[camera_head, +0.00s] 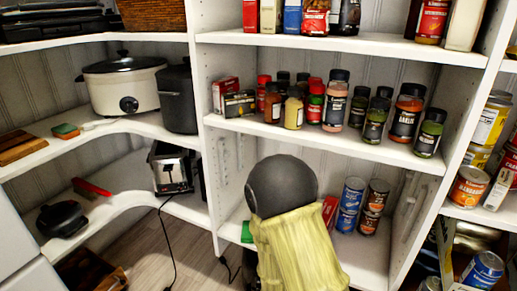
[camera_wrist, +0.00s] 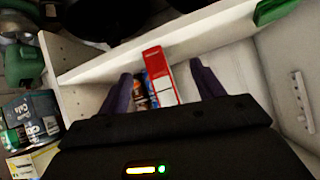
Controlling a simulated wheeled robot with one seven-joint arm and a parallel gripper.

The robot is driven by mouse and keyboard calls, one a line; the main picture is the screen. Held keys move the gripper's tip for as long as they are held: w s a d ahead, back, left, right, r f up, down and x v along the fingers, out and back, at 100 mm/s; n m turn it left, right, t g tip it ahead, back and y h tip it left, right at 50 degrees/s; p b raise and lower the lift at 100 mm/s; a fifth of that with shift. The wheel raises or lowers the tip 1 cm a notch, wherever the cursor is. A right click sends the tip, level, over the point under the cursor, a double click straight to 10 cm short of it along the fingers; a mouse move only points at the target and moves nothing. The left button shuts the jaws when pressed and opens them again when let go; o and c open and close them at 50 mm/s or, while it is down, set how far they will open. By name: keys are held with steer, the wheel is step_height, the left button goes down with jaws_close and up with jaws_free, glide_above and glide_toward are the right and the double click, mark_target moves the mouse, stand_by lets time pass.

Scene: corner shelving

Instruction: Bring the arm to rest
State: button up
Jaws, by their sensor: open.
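My gripper (camera_wrist: 163,85) shows in the wrist view with its two dark fingers spread apart. Nothing is clasped between them. A red and white box (camera_wrist: 163,75) and part of some cans (camera_wrist: 140,92) show in the gap between the fingers; I cannot tell how far beyond the fingertips they are. In the head view, my arm, with a dark round joint and a yellow-covered link, stands in front of the lower middle shelf, and my gripper is hidden there.
In the head view, cans (camera_head: 351,205) and a partly hidden red box (camera_head: 329,211) stand on the lower shelf (camera_head: 365,258). Jars (camera_head: 335,101) crowd the shelf above. A toaster (camera_head: 172,168) and slow cooker (camera_head: 124,86) sit left. Cords hang over the floor (camera_head: 150,240).

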steer(key=s+d+r+n+g+y+p, duration=0.2)
steer(key=s+r+n+g, duration=0.2)
steer(key=s+r, duration=0.3)
steer(key=s+d+r+n+g+y+p, duration=0.25)
steer(key=s+r, duration=0.35)
steer(key=r, duration=0.3)
step_height(320, 180, up, 36)
steer(key=p, duration=3.6)
steer(key=shift+w+a+r+g+p, duration=0.25)
steer(key=shift+w+a+g+p, duration=0.1)
steer(key=shift+n, duration=0.25)
